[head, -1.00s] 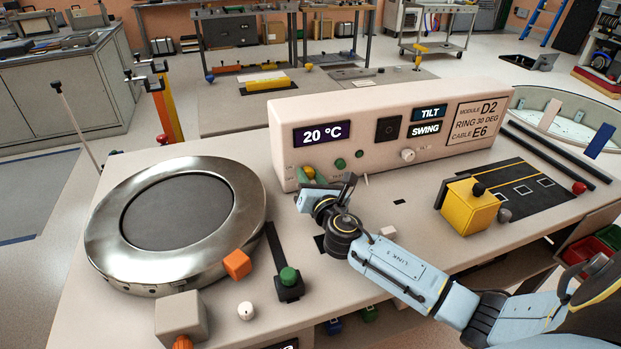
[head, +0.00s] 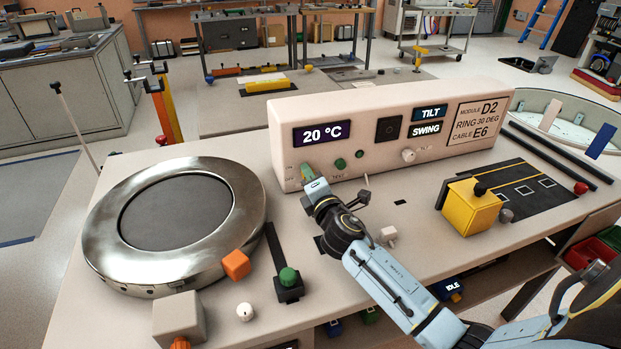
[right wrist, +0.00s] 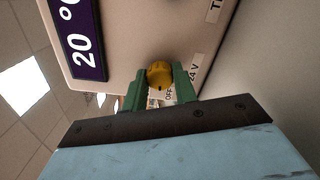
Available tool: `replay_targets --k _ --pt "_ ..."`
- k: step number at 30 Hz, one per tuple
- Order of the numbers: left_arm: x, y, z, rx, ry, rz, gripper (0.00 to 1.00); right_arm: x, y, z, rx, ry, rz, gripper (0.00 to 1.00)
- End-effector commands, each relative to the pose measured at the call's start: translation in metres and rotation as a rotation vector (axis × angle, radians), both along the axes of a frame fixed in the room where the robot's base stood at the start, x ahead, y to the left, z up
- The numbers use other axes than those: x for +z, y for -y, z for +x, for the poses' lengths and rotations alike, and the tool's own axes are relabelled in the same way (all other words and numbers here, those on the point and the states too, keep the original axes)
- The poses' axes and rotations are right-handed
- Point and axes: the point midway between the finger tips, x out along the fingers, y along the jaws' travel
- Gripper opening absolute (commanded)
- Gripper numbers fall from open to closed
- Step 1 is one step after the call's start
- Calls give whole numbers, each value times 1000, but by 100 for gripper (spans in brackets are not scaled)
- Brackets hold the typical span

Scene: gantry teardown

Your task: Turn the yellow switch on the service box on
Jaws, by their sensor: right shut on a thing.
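The service box (head: 345,155) is a long pale box with a 20 °C display, standing at the back of the bench. The yellow switch (right wrist: 159,75) is a round knob low on its front face, beside labels reading OFF and 24 V in the right wrist view. My right gripper (right wrist: 159,90) has its green fingers on either side of the knob, shut on it. In the head view my right gripper (head: 308,175) is at the box's lower left and hides the knob. My left gripper is not in view.
A metal ring unit (head: 105,235) fills the left of the bench. An orange cube (head: 236,265), a green-topped button (head: 289,279) and a white knob (head: 245,311) sit in front. A yellow block (head: 468,207) is on the right beside a black mat.

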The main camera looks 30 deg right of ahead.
Motion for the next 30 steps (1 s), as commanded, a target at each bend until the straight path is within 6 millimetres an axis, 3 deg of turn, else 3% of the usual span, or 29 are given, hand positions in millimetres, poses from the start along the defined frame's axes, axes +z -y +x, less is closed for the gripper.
replay_targets --k 9,24,25,30 --pt "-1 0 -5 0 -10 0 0 -1 0 0 0 24 105 5" --pt "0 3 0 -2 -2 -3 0 -1 0 0 1 28 124 5" --pt "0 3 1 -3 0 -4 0 -1 0 0 1 28 124 29" --pt "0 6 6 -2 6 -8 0 0 0 0 0 28 122 50"
